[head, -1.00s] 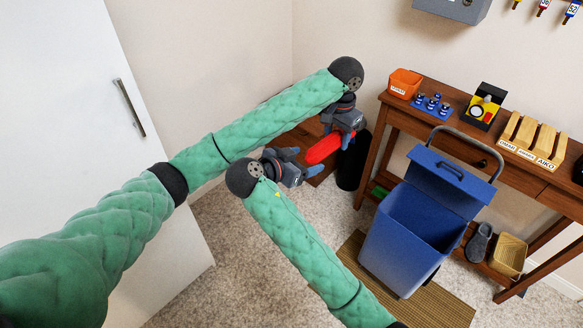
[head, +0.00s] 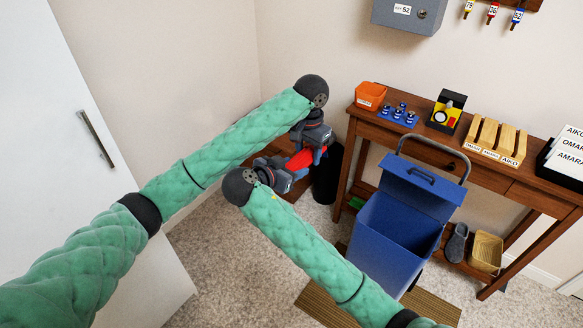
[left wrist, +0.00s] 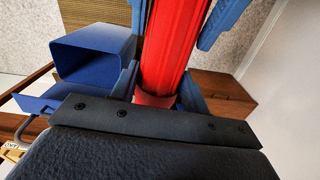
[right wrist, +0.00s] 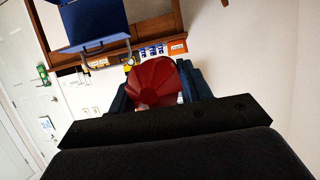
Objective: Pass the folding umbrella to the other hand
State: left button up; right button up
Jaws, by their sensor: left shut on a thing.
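The red folding umbrella (head: 301,159) is held in the air between my two grippers in the head view. My left gripper (head: 318,152) is shut on it. In the left wrist view the red umbrella (left wrist: 176,45) runs away from the left jaws toward the other gripper's blue fingers. My right gripper (head: 296,174) is close by, its fingers on either side of the umbrella's other end. In the right wrist view the umbrella's round, ribbed red end (right wrist: 155,82) sits between those fingers. A gap shows beside one finger in the left wrist view.
A blue wheeled bin (head: 390,240) with its lid raised stands on a brown mat (head: 322,304). Behind it is a wooden table (head: 480,170) with an orange box (head: 370,96) and wooden slots (head: 495,139). A dark cylinder (head: 327,185) stands behind the grippers.

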jog(key=c, duration=0.7)
pick_arm(q)
jog(key=o, duration=1.3)
jog(key=shift+c, duration=0.2)
